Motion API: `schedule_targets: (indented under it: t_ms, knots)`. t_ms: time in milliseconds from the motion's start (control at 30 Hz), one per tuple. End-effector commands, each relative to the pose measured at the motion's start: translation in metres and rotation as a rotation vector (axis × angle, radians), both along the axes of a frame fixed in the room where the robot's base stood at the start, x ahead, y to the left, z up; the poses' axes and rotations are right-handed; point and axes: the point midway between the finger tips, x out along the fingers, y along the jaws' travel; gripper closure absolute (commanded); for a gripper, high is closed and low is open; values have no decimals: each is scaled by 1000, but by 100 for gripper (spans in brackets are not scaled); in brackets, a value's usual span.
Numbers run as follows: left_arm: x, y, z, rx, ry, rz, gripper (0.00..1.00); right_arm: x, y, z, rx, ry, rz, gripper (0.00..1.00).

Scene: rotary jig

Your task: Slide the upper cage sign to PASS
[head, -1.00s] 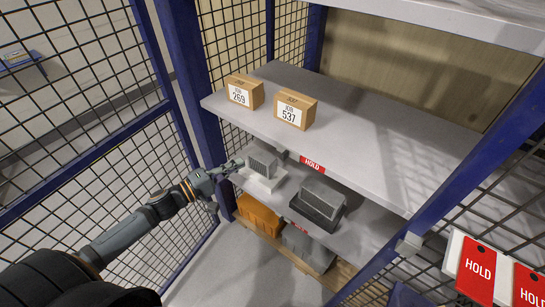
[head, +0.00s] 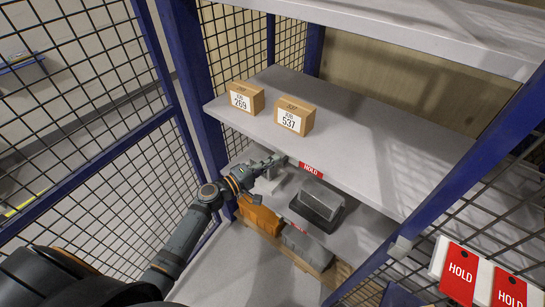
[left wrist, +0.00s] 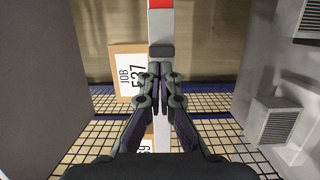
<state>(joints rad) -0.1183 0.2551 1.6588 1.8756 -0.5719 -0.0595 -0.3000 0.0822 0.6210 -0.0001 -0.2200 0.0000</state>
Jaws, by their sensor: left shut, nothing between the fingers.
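The upper cage sign (head: 311,169) on the front edge of the upper shelf (head: 380,170) shows red with HOLD. A dark grey block (left wrist: 161,50) sits on that edge, beside the sign's red end (left wrist: 160,4) in the left wrist view. My left gripper (head: 280,160) is shut and empty at the shelf edge, just left of the sign; its fingertips also show in the left wrist view (left wrist: 160,68), right by the grey block. I cannot tell whether they touch it. The gripper hides the block in the head view. My right gripper is not in view.
Two job boxes, 269 (head: 246,98) and 537 (head: 294,116), stand on the upper shelf. A dark bin with a grey part (head: 320,202) sits on the lower shelf. Blue posts (head: 182,70) and mesh flank the opening. Red HOLD tags (head: 461,273) hang at right.

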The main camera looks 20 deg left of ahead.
Motion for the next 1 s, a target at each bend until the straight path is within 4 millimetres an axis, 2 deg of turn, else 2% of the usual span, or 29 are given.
schedule_targets:
  t_ms: [400, 467, 700, 800, 1000]
  knots:
    - [-2, -5, -1, 0, 0, 0, 100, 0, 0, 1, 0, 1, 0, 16]
    - [-5, -12, -2, -2, 1, -1, 100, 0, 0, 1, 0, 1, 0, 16]
    - [-24, -64, -2, -6, 0, 0, 100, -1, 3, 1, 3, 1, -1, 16]
    - [-29, -79, -1, -4, -1, -1, 100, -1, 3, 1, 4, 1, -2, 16]
    - [-33, -89, -1, 1, -1, -2, 100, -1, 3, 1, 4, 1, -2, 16]
